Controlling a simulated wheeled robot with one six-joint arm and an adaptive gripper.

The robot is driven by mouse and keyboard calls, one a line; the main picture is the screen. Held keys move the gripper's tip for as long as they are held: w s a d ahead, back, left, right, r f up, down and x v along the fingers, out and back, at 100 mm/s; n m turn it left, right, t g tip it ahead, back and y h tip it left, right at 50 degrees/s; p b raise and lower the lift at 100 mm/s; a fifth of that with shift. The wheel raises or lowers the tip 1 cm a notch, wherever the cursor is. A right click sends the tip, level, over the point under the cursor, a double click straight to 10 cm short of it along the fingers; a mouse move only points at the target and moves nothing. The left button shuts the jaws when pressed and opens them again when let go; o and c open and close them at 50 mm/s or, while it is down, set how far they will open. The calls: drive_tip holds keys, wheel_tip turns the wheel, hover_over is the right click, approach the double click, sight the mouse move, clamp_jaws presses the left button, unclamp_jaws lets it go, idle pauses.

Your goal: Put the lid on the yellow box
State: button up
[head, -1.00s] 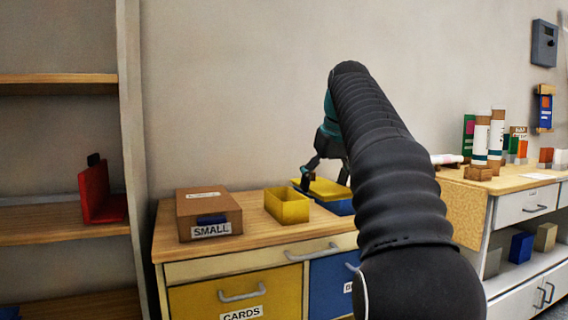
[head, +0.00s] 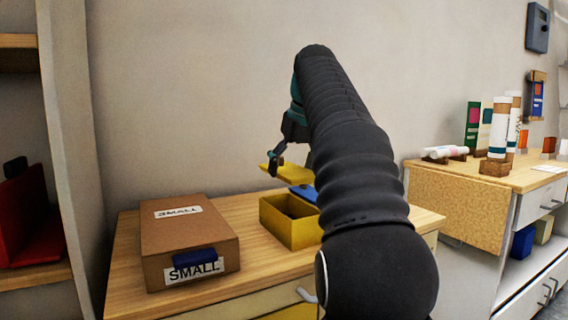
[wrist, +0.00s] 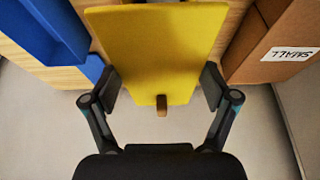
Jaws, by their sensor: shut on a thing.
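The open yellow box (head: 288,233) stands on the wooden top of the drawer cabinet in the head view, its inside visible. My gripper (head: 276,163) is shut on the yellow lid (head: 268,172), holding it in the air above and behind the box. In the wrist view, the lid (wrist: 155,45) lies between the fingers of my gripper (wrist: 160,88), with a small brown knob (wrist: 161,105) near the gripped end. The lid fills the middle of that view, and I cannot make out the yellow box there. My arm hides part of the lid and gripper in the head view.
A brown box labelled SMALL (head: 190,235) stands left of the yellow box. A blue thing (head: 304,192) lies just behind the yellow box, partly hidden by my arm. The wall is close behind. A second table (head: 450,180) with tubes stands at the right.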

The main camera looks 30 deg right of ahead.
drive_tip(key=shift+s+f, duration=0.1)
drive_tip(key=shift+f, duration=0.7)
drive_tip(key=shift+f+b, duration=1.35)
drive_tip(key=shift+f, duration=0.95)
drive_tip(key=shift+s+f, duration=0.1)
drive_tip(key=shift+s, duration=0.05)
drive_tip(key=shift+f, duration=0.55)
drive_tip(key=o, duration=0.9)
drive_tip(key=shift+r, duration=0.15)
drive_tip(key=shift+r+p, duration=1.2)
drive_tip(key=shift+p, duration=0.25)
drive_tip(key=shift+r, duration=2.15)
